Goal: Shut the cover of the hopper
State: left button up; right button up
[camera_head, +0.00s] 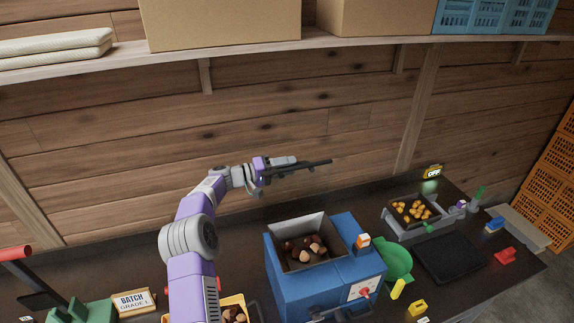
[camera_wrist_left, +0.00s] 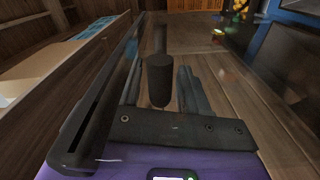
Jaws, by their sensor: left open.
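The hopper (camera_head: 325,277) is a blue box with a grey square mouth that stands open, chestnuts (camera_head: 308,250) showing inside. Its cover seems to be the faint clear panel raised behind the mouth, with a dark bar (camera_head: 320,163) along its top; the panel is hard to make out. My left gripper (camera_head: 290,167) is up at that bar, above and behind the mouth. In the left wrist view its fingers (camera_wrist_left: 162,90) are apart, with a dark cylinder (camera_wrist_left: 159,78) between them, perhaps a handle; contact cannot be told. My right gripper is out of view.
A tray of yellow pieces (camera_head: 432,214) and a dark mat (camera_head: 448,257) lie to the right. A batch sign (camera_head: 133,302) is at left. A shelf (camera_head: 230,49) with boxes runs along the wooden wall above.

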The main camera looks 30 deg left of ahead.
pick_arm(q)
grip_shut()
dwell(0.3)
jog(key=shift+d+f, duration=0.1)
